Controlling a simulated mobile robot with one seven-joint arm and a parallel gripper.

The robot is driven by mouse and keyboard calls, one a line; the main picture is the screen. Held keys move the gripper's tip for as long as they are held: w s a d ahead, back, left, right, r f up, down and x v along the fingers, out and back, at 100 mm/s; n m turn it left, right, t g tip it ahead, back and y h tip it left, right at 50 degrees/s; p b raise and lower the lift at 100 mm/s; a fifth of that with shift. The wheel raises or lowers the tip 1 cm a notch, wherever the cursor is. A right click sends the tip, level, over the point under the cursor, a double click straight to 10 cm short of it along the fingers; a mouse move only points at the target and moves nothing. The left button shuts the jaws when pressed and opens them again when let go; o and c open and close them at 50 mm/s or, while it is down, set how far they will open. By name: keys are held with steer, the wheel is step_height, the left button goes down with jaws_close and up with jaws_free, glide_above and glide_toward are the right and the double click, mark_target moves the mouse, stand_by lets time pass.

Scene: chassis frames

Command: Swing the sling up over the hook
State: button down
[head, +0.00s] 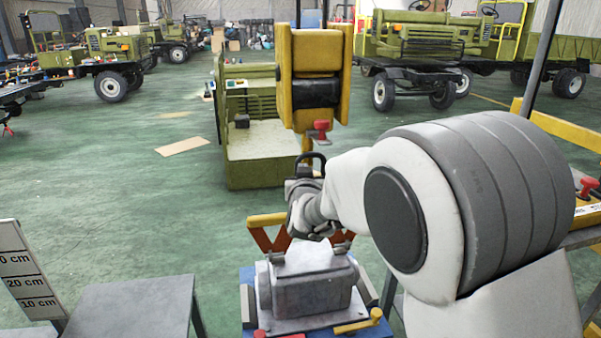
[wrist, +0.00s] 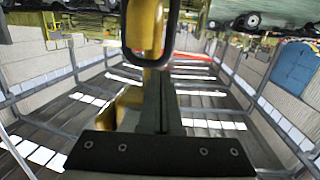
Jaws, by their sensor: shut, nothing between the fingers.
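A yellow hoist block (head: 313,50) with a dark middle hangs at centre in the head view. A red part (head: 320,131) shows at its lower end, and a yellow hook shank (head: 306,145) below it. A dark loop (head: 318,157), seemingly the sling's top, stands by the shank. In the wrist view the loop (wrist: 176,35) crosses in front of the yellow hook (wrist: 145,25); I cannot tell whether it rests on the hook. My gripper (wrist: 158,78) is shut and empty, its fingertips close below the loop in that view. In the head view my arm partly hides it.
A grey casting (head: 312,285) sits on a blue stand (head: 247,285) below my gripper. A grey table (head: 130,308) and a height scale (head: 28,285) stand at left. A green machine (head: 260,155) is behind the hoist. Green vehicles stand farther back; the floor at left is open.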

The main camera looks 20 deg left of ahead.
steer(key=v, duration=0.9)
steer(key=s+d+r+m+g+h+p, duration=0.1)
steer(key=s+d+r+g+p, duration=0.2)
steer(key=d, duration=0.5)
steer(key=s+d+r+g+h+p, duration=0.1)
steer(key=s+d+r+p, duration=0.25)
steer(key=d+r, duration=0.4)
steer(key=s+d+m+g+h+p, duration=0.3)
steer(key=s+d+g+h+p, duration=0.1)
steer(key=s+d, duration=1.4)
steer(key=shift+s+d+f+m+g+p, duration=0.35)
steer(key=shift+s+g+p, duration=0.35)
steer(key=shift+g, duration=0.3)
steer(key=shift+w+r, duration=0.1)
